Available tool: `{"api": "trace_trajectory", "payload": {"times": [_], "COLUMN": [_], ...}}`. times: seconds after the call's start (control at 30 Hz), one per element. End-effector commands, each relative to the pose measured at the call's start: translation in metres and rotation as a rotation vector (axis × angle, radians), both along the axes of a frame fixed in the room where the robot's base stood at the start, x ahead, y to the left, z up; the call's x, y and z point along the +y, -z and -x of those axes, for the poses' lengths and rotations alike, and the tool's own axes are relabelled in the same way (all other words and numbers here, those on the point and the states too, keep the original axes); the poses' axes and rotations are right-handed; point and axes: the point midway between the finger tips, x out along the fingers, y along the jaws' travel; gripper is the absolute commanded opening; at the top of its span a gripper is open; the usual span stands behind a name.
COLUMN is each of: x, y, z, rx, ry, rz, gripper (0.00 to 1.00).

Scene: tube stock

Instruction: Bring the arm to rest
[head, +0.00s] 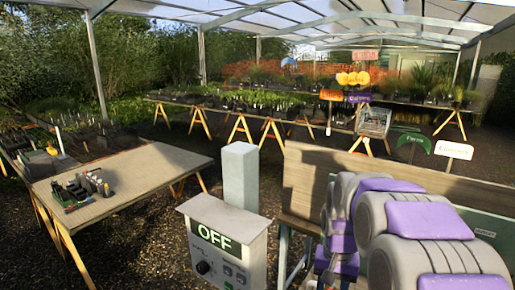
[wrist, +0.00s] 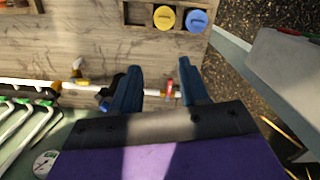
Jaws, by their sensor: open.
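My gripper (wrist: 160,80) shows in the wrist view, with its two dark blue fingers spread apart and nothing between them that I can see held. It hangs over a wooden bench top (wrist: 70,45). A white tube (wrist: 40,85) with yellow fittings lies beyond the fingers, partly hidden behind them. A small red-topped item (wrist: 170,88) shows in the gap. In the head view, my grey and purple arm fills the lower right, and the gripper itself is hidden there.
A wooden tray (wrist: 138,13) holds yellow and blue round caps. Curved white tubes (wrist: 40,122) and a dial gauge (wrist: 45,163) are at lower left. A side table (head: 130,180) carries small parts.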

Motion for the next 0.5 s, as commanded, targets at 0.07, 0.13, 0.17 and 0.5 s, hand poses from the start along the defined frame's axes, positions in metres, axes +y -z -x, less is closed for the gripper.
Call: {"api": "trace_trajectory", "payload": {"times": [0.07, 0.13, 0.17, 0.5], "x": [0.006, 0.011, 0.013, 0.03], "y": [-0.002, -0.003, -0.003, 0.01], "z": [0.028, 0.051, 0.062, 0.18], "rx": [0.007, 0.015, 0.018, 0.052], "ry": [-0.031, -0.059, -0.071, -0.201], "rz": [-0.002, -0.003, -0.004, -0.012], "gripper": [0.45, 0.45, 0.45, 0.45]}}
